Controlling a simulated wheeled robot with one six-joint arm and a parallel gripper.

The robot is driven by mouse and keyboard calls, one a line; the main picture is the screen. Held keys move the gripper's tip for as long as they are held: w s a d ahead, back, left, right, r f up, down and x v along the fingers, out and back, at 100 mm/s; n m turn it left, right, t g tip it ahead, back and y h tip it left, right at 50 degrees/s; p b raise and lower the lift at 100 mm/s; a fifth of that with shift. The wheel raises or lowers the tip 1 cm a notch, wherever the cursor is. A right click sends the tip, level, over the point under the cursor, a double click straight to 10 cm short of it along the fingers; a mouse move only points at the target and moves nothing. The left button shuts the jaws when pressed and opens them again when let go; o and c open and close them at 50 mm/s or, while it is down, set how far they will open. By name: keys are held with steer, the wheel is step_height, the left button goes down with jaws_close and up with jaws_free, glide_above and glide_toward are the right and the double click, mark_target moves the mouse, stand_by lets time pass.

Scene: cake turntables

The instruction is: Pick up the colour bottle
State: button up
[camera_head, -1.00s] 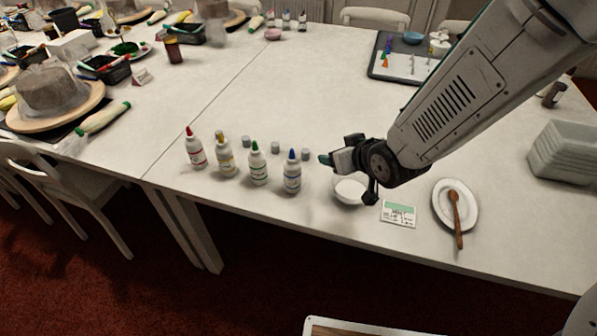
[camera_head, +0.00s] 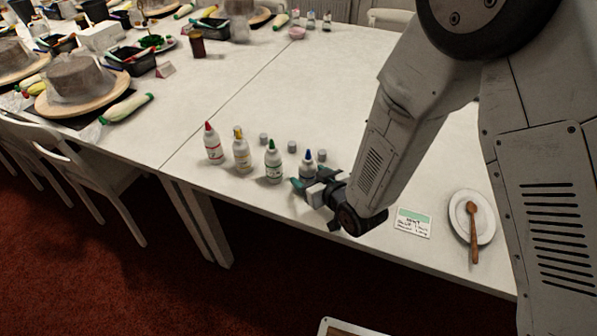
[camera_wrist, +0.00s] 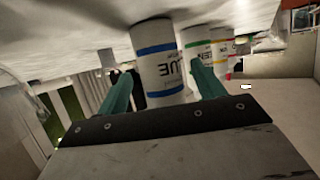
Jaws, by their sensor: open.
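Four colour bottles stand upright in a row on the white table: a red-capped one (camera_head: 214,146), a yellow-capped one (camera_head: 241,152), a green-capped one (camera_head: 273,164) and a blue-capped one (camera_head: 307,166). My gripper (camera_head: 311,183) is open at the blue-capped bottle, partly hiding its lower body. In the wrist view, the blue-banded bottle (camera_wrist: 158,65) shows between my two green fingers (camera_wrist: 162,88); I cannot tell whether they touch it. The green-banded bottle (camera_wrist: 197,45) is close beside the right finger.
Small grey caps (camera_head: 292,147) stand behind the bottles. A card (camera_head: 413,222) and a white plate (camera_head: 460,223) with a wooden spoon (camera_head: 473,240) lie right of my gripper. The table's front edge is close. The table behind the bottles is mostly clear.

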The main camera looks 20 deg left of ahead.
steer(key=shift+x, duration=0.8)
steer(key=c, duration=0.8)
